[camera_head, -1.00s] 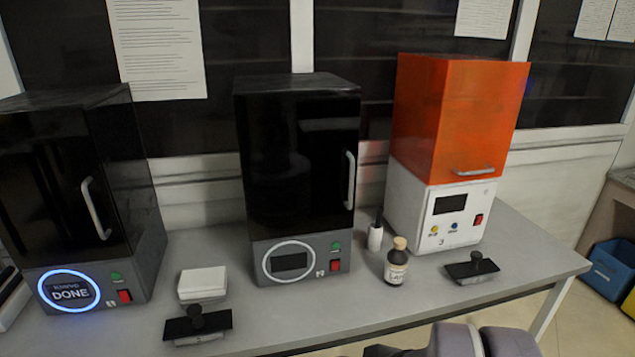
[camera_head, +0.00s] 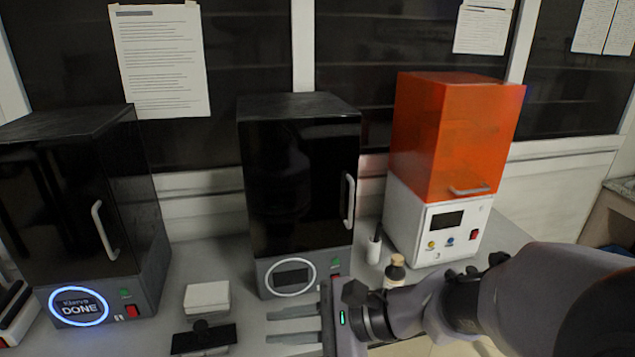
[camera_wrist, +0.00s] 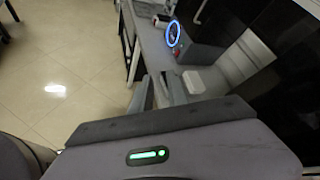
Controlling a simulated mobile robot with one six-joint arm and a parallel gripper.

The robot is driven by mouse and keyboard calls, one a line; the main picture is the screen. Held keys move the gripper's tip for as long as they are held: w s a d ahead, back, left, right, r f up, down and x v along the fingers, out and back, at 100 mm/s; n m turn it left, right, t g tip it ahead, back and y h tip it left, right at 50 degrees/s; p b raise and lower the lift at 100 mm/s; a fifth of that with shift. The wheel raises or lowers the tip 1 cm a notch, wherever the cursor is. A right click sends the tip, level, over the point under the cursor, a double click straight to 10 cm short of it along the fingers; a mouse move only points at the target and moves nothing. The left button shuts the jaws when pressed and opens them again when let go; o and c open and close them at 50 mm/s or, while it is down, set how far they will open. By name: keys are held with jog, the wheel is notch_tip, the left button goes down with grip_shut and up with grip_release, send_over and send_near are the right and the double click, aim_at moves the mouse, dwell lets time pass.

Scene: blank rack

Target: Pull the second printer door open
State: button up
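The middle black printer (camera_head: 270,190) stands on the bench in the head view. Its dark door (camera_head: 305,180) is closed, with an upright silver handle (camera_head: 348,201) on the right edge. My gripper (camera_head: 278,325) is low in front of this printer, below and left of the handle and apart from it. Its two fingers point left, spread with nothing between them. The fingers also show in the wrist view (camera_wrist: 160,92). A black printer with a lit blue ring reading DONE (camera_head: 78,306) stands at left, its door closed. An orange-topped white printer (camera_head: 455,140) stands at right.
A white box (camera_head: 206,298) and a black handled plate (camera_head: 203,338) lie left of my gripper. A small dark-capped bottle (camera_head: 374,247) and a brown bottle (camera_head: 396,268), partly hidden by my arm, stand right of the middle printer. Open floor (camera_wrist: 60,80) shows in the wrist view.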

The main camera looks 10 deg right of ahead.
jog(key=w+d+r+m+t+p, duration=0.25)
jog(key=w+d+m+t, duration=0.25)
jog(key=w+d+m, duration=0.25)
jog(key=m+t+h+p, duration=0.1)
jog(key=m+t+h, duration=0.65)
jog(key=m, duration=0.25)
send_near(352, 208)
jog(key=shift+g+h, duration=0.25)
jog(key=shift+g, duration=0.1)
jog(key=w, duration=0.3)
jog(key=w+a+b, duration=0.1)
jog(key=w, duration=0.3)
jog(key=w+a, duration=0.1)
jog(key=w, duration=0.2)
jog(key=shift+w+a+r+b, duration=0.1)
jog(key=shift+w+r+b, duration=0.1)
jog(key=shift+b, duration=0.1)
jog(key=shift+c, duration=0.2)
grip_shut()
